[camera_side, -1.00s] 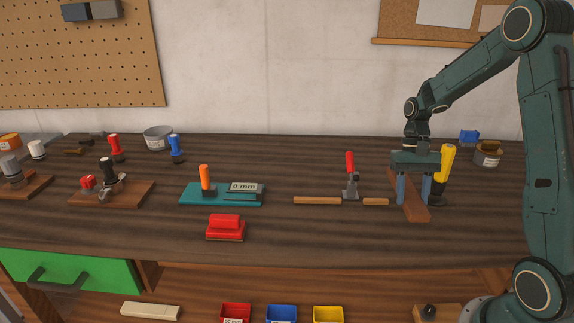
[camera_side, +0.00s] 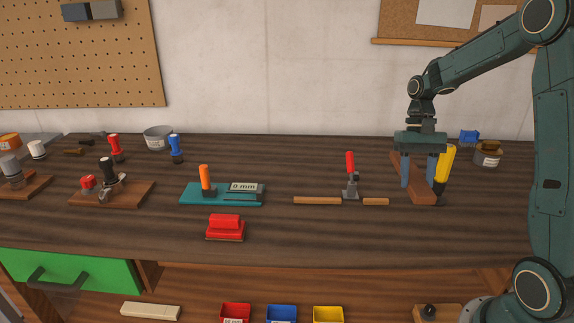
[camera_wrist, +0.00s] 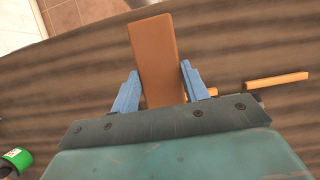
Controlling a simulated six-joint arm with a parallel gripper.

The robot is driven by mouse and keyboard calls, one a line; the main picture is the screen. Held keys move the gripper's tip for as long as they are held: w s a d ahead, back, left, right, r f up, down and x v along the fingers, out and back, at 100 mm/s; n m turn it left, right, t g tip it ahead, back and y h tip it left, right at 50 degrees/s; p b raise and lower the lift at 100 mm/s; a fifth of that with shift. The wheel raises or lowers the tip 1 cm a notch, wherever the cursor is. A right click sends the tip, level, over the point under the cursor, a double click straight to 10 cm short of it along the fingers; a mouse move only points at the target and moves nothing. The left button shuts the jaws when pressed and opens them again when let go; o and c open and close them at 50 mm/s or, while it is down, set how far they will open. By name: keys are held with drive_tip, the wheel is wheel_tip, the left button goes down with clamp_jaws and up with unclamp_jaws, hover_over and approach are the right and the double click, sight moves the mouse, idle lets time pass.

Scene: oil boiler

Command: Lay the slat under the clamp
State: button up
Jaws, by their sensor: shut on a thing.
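The slat is a flat reddish-brown board, seen in the side view (camera_side: 424,195) and in the wrist view (camera_wrist: 153,45). My gripper (camera_side: 419,185) is shut on it, with blue fingers on either side of the slat. In the wrist view my gripper (camera_wrist: 160,69) has the slat pointing away between its fingers. The exact gap under the slat is hard to tell. The clamp (camera_side: 351,178) has a red upright handle and a grey metal body. It stands left of my gripper, apart from the slat. Light wooden strips (camera_side: 317,201) lie near its foot.
A yellow-handled tool (camera_side: 446,163) stands close right of the slat. A tin (camera_side: 488,157) is farther right. A teal gauge base (camera_side: 190,193) and a red block (camera_side: 225,229) lie to the left. The bench front between the red block and slat is clear.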

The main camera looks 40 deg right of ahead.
sight(415, 179)
drive_tip(key=shift+r, duration=0.1)
drive_tip(key=shift+r, duration=2.3)
drive_tip(key=shift+w+r, duration=0.1)
drive_tip(key=shift+r, duration=0.05)
drive_tip(key=w+a+n+h, duration=0.6)
drive_tip(key=w+a+n, duration=0.45)
drive_tip(key=n, duration=0.75)
wheel_tip(415, 179, down, 7)
drive_tip(key=w+d, duration=0.1)
drive_tip(key=shift+w, duration=0.35)
drive_tip(key=shift+f, duration=1.9)
